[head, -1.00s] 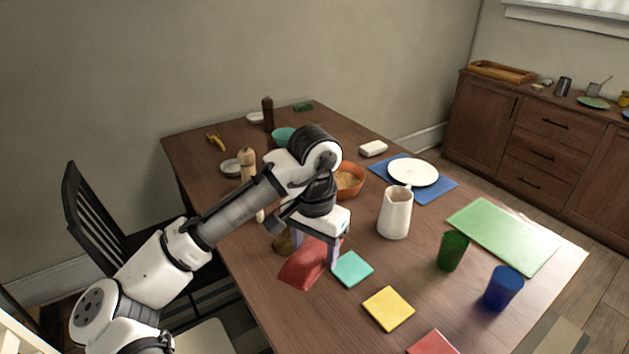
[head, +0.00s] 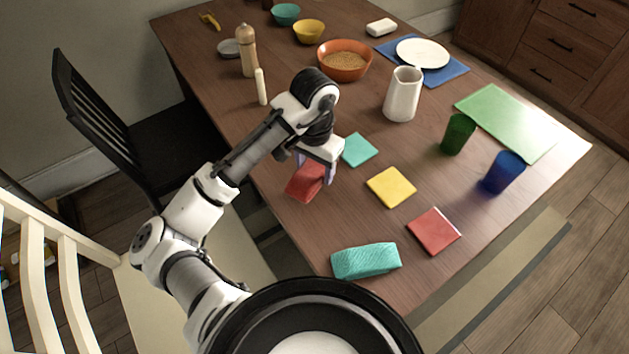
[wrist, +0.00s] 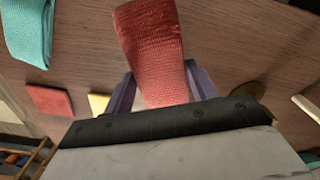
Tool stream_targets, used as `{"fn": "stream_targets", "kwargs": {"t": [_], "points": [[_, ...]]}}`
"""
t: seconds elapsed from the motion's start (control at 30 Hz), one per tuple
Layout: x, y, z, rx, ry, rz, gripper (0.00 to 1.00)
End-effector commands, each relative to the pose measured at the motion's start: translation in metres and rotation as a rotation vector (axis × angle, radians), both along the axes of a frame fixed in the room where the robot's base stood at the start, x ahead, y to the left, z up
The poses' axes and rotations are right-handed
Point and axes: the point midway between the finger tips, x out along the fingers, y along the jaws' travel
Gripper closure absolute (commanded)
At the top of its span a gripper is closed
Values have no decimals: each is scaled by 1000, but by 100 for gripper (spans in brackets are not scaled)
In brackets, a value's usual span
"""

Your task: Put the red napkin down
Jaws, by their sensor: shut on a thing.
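The red napkin (head: 304,183) is a folded cloth at the table's left edge in the head view. My gripper (head: 317,170) is above it, with its fingers pointing down and shut on it. In the wrist view the red napkin (wrist: 152,45) sits between the two purple fingers of my gripper (wrist: 160,88) and extends out past them. I cannot tell whether its lower side touches the table.
A teal folded cloth (head: 366,261) lies at the near table edge. Teal (head: 360,150), yellow (head: 391,187) and red (head: 434,231) squares lie to the right. A white pitcher (head: 403,94), green cup (head: 458,134) and blue cup (head: 503,172) stand farther right.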

Motion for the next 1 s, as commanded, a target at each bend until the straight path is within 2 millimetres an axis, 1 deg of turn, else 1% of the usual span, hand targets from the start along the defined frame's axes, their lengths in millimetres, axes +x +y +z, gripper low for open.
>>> {"fn": "stream_targets", "kwargs": {"t": [0.03, 0.1, 0.33, 0.53, 0.6, 0.8, 0.93, 0.97, 1.0], "points": [[-1, -1, -10, -3, 3, 2, 65], [0, 0, -18, -2, 1, 2, 65], [0, 0, -33, -1, 2, 0, 65], [0, 1, -60, 0, 2, 2, 65], [0, 0, -63, 1, 1, 0, 65], [0, 0, -63, 1, -1, 0, 65], [0, 0, -68, 0, 0, 0, 65], [0, 0, -68, 1, -1, 0, 41], [0, 0, -67, 1, -1, 0, 36]]}}
